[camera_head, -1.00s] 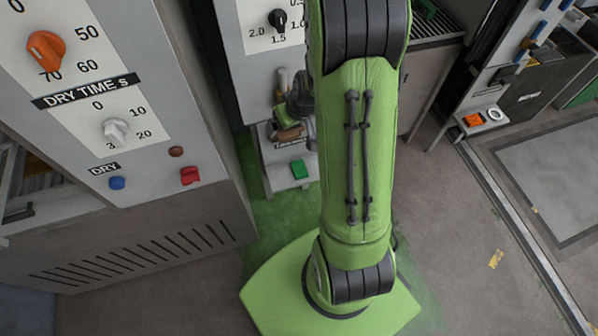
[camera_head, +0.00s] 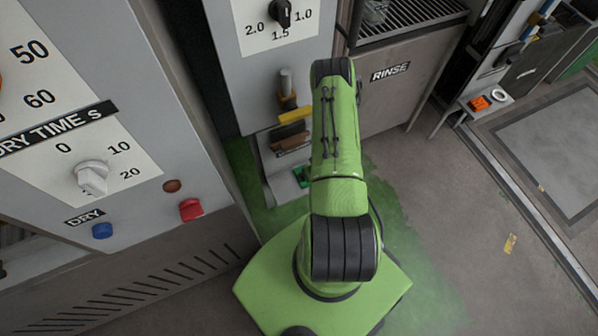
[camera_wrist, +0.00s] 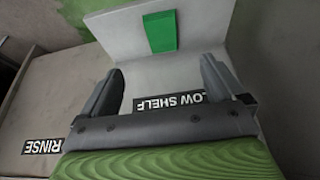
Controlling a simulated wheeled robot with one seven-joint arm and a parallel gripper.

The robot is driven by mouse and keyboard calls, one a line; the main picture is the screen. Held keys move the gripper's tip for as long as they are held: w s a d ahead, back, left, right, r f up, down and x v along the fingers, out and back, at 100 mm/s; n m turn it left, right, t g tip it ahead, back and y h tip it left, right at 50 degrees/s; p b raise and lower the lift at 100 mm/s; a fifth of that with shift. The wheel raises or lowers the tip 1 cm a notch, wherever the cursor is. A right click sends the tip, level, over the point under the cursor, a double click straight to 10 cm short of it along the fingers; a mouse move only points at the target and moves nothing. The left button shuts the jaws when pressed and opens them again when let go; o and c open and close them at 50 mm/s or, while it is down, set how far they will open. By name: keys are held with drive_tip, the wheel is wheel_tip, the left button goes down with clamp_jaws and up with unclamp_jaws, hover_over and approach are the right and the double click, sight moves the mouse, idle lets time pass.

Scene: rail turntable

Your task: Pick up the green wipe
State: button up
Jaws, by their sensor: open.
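The green wipe (camera_wrist: 160,32) lies flat on the grey low shelf (camera_wrist: 185,70), toward its far side in the wrist view. It also shows in the head view (camera_head: 303,176), partly hidden by my arm. My gripper (camera_wrist: 162,70) is open and empty. Its two fingers are spread over the shelf, and the wipe lies beyond the fingertips, apart from them. In the head view my gripper is hidden behind my arm.
The dry-time panel (camera_head: 130,120) stands close on the left. The rinse cabinet (camera_head: 405,85) stands right of the shelf unit. A yellow block (camera_head: 295,115) and brown items (camera_head: 290,138) sit above the low shelf. Open floor (camera_head: 470,215) lies to the right.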

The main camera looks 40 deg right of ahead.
drive_tip(key=b+x, duration=0.2)
drive_tip(key=x, duration=0.6)
drive_tip(key=shift+a+f+b, duration=0.15)
drive_tip(key=shift+f+b, duration=0.15)
drive_tip(key=shift+b, duration=0.05)
drive_tip(key=x, duration=0.2)
drive_tip(key=b+x, duration=0.1)
drive_tip(key=x, duration=0.1)
drive_tip(key=b+x, duration=0.1)
drive_tip(key=x, duration=0.1)
drive_tip(key=shift+w+r, duration=0.15)
drive_tip(key=shift+w, duration=0.1)
drive_tip(key=shift+r, duration=0.1)
drive_tip(key=c, duration=1.1)
drive_tip(key=shift+r, duration=0.1)
